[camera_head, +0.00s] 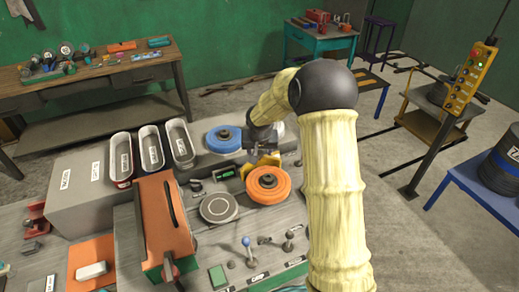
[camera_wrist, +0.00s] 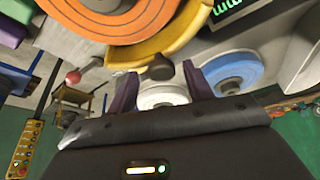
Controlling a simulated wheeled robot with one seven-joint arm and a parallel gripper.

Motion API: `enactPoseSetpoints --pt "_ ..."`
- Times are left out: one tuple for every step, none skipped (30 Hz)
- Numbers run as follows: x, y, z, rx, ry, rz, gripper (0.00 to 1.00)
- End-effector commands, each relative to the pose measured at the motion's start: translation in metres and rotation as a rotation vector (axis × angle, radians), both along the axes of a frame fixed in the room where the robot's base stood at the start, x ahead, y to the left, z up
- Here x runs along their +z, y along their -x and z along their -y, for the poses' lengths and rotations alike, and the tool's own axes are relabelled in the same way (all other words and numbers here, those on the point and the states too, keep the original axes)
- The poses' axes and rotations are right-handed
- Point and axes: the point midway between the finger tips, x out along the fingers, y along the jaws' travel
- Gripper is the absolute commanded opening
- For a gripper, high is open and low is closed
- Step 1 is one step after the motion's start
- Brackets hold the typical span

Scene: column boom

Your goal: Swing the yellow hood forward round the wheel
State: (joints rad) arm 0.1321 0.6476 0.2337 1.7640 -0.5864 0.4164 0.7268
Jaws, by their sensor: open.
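The yellow hood (camera_head: 258,162) shows in the head view as a small curved piece behind the orange wheel (camera_head: 268,190). In the wrist view the hood (camera_wrist: 185,42) is a yellow curved band along the edge of the orange wheel (camera_wrist: 100,28). A dark round spot sits on the hood's lower edge, close to the fingertips. My gripper (camera_head: 262,145) is just behind the hood in the head view, partly hidden by my arm. In the wrist view its two purple fingers (camera_wrist: 161,85) are apart, with nothing clearly held between them. I cannot tell whether they touch the hood.
A blue wheel (camera_head: 224,139) stands left of my gripper. A grey disc (camera_head: 219,207) and small levers (camera_head: 247,243) are in front. Three oblong bins (camera_head: 151,146) and an orange box (camera_head: 163,215) stand at left. A yellow control box (camera_head: 470,78) is on a post at right.

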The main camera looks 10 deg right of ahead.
Motion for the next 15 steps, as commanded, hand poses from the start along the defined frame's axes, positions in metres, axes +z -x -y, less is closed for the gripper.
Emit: enactPoseSetpoints --pt "-0.0002 -0.0001 -0.0003 0.001 0.000 0.000 0.51" --pt "-0.0001 -0.0001 -0.0006 0.001 0.000 0.000 0.51" --pt "-0.0001 0.0000 -0.0011 0.002 0.000 0.000 0.51" --pt "-0.0001 -0.0001 -0.0013 0.002 0.000 0.000 0.51" --pt "0.0000 0.0000 -0.0014 0.002 0.000 0.000 0.51" --pt "0.0000 0.0000 -0.0015 0.002 0.000 0.000 0.45" --pt "0.0000 0.0000 -0.0014 0.002 0.000 0.000 0.39" --pt "0.0001 0.0001 -0.0014 0.002 0.000 0.000 0.33" --pt "0.0001 0.0001 -0.0012 0.002 0.000 0.000 0.26" --pt "0.0001 0.0001 -0.0012 0.002 0.000 0.000 0.20" --pt "0.0001 0.0001 -0.0012 0.002 0.000 0.000 0.14" --pt "0.0001 0.0001 -0.0005 0.001 -0.001 0.000 0.06" --pt "0.0001 0.0001 -0.0004 0.001 0.000 0.000 0.00" --pt "0.0002 0.0001 -0.0003 0.001 0.000 0.000 0.00" --pt "0.0002 0.0001 -0.0003 0.001 0.000 0.000 0.00"
